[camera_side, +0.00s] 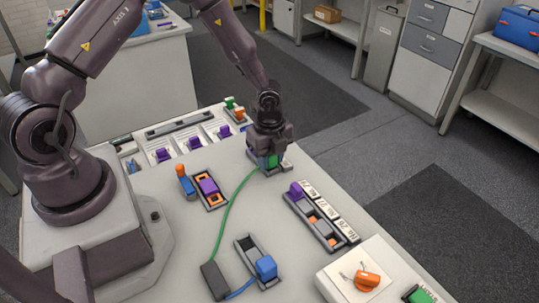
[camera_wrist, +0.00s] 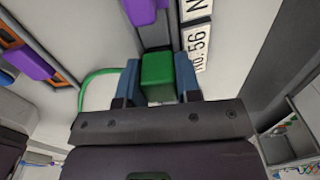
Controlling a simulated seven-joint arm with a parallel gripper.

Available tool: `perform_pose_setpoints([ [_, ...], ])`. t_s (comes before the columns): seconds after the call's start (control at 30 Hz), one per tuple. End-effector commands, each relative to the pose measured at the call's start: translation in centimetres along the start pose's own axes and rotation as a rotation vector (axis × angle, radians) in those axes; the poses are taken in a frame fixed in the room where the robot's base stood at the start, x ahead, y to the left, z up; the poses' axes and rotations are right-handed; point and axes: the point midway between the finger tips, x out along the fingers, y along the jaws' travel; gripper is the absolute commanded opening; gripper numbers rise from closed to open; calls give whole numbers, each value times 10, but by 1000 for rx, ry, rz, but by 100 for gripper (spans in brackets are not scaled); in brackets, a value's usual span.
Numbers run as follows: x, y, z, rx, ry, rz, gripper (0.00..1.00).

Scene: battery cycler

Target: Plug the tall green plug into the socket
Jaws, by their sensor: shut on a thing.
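My gripper (camera_side: 270,160) is shut on the green plug (camera_side: 273,161), low over the far part of the bench. In the wrist view the green plug (camera_wrist: 158,72) sits between two blue fingertips. A green cable (camera_side: 229,209) runs from it to a dark box (camera_side: 214,279) on the bench. A small grey piece (camera_side: 286,168) shows beside the fingertips; the plug's lower end is hidden, so I cannot tell whether it is in a socket. A grey socket strip (camera_side: 331,241) with orange openings and a purple plug (camera_side: 296,190) lies nearer the camera, beside number labels.
A grey holder with a blue plug (camera_side: 266,267) stands near the front. A purple plug (camera_side: 208,186) sits in an orange-lined holder, with a blue-and-orange piece (camera_side: 186,182) beside it. An orange knob (camera_side: 367,279) is at front right. Several purple plugs line the back left.

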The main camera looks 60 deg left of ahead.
Motion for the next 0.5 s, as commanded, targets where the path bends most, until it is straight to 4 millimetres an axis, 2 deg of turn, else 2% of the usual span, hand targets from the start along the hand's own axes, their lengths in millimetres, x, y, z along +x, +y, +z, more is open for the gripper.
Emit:
perform_pose_setpoints([
  [0.07,1,0,0,0,0,0,8],
  [0.1,1,0,0,0,0,-1,36],
  [0.2,1,0,0,0,0,0,59],
  [0.5,0,0,0,-1,0,0,61],
])
